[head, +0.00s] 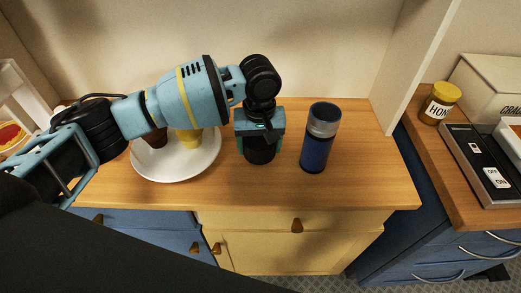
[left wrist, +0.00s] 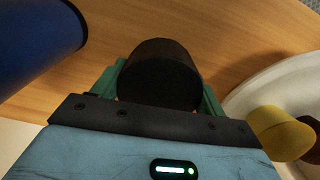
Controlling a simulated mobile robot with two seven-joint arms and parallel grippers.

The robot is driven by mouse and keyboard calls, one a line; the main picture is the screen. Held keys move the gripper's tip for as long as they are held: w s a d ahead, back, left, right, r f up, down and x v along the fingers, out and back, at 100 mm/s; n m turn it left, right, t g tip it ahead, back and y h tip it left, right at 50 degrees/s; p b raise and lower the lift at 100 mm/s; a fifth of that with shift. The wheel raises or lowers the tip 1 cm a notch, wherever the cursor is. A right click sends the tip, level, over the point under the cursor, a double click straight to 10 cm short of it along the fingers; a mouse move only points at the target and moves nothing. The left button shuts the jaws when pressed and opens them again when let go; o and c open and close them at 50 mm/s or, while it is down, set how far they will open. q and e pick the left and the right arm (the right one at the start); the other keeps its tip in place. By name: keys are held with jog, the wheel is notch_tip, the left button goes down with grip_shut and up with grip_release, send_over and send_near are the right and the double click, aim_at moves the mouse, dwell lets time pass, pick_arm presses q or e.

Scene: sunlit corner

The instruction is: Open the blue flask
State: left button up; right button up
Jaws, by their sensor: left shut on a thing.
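The blue flask (head: 316,152) stands upright on the wooden counter, with a silvery band near its top and a dark blue upper end. Part of its blue side also shows in the left wrist view (left wrist: 35,35). My left gripper (head: 260,140) is beside the flask, to its left and apart from it. Its green fingers are shut on a dark cylinder (left wrist: 160,75), whose lower part shows below the gripper in the head view (head: 261,156). I cannot tell whether this cylinder rests on the counter or what it is. My right gripper is not in view.
A white plate (head: 205,167) left of my gripper holds a yellow cup-like thing (head: 190,138) and a brown one (head: 156,138). The counter (head: 365,170) is clear right of the flask. A honey jar (head: 440,103) and a switch box (head: 485,165) stand on the right-hand counter, past an upright panel.

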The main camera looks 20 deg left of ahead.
pick_arm(q)
jog(key=shift+w+f, duration=0.2)
jog(key=shift+w, duration=0.25)
notch_tip(320, 180, down, 3)
jog(key=shift+f+b, duration=0.1)
jog(key=shift+b, duration=0.2)
jog(key=o, duration=1.1)
jog(key=shift+f, duration=0.1)
jog(key=shift+c, duration=0.2)
